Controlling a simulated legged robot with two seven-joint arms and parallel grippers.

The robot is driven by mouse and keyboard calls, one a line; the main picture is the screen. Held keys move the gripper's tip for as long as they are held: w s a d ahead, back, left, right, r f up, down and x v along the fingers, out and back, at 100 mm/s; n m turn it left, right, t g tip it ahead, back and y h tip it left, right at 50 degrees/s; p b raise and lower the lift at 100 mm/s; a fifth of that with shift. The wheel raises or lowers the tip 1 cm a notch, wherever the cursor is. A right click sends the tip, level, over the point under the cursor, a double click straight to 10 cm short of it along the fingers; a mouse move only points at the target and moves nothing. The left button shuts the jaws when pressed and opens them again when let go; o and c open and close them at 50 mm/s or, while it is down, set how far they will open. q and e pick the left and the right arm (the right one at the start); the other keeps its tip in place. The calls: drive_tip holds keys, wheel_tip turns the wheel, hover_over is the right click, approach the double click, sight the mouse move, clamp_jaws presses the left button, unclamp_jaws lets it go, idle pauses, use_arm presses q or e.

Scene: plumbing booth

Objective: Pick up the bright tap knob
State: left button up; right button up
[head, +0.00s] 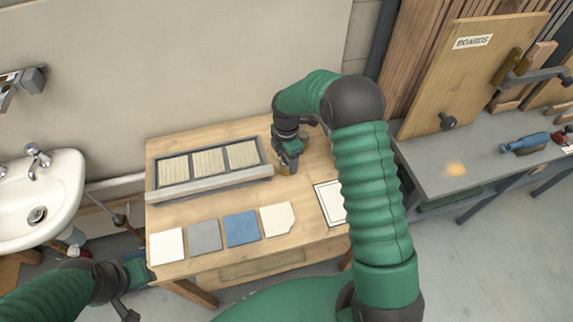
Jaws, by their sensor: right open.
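My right gripper (287,168) reaches down to the back right part of the wooden table (185,268), just right of the framed tile panel. It is open. A small brass-yellow bit (283,171) shows at its fingertips; it may be the bright tap knob, but the gripper hides most of it. I cannot tell whether the fingers touch it. My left gripper (143,270) is low at the table's front left corner, and its fingers are too small and dark to read.
A framed panel (165,194) lies on the table behind a row of several tiles, including a blue tile (241,229). A white-bordered sheet (328,203) lies right of them, partly behind my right arm. A sink (62,190) is at left; a grey workbench (432,172) is at right.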

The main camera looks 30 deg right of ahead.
sight(286, 160)
drive_tip(key=shift+f, duration=0.35)
drive_tip(key=shift+a+r, duration=0.1)
drive_tip(key=c, duration=0.5)
clamp_jaws()
drive_tip(key=shift+r, duration=0.1)
drive_tip(key=shift+r, duration=0.25)
wheel_tip(286, 160, up, 3)
drive_tip(key=shift+s, duration=0.1)
drive_tip(key=s+a+r, duration=0.1)
drive_tip(key=s+a, duration=0.3)
drive_tip(key=s, duration=0.3)
drive_tip(key=s+a, duration=0.4)
drive_tip(key=s, duration=0.3)
drive_tip(key=w+r+m, duration=0.1)
drive_tip(key=m, duration=0.5)
drive_tip(key=w+r+m+p, duration=0.1)
drive_tip(key=r+m, duration=0.1)
drive_tip(key=m, duration=0.4)
drive_tip(key=w+r+m+p, duration=0.1)
drive_tip(key=m, duration=0.5)
drive_tip(key=shift+a+r, duration=0.35)
drive_tip(key=shift+a, duration=0.05)
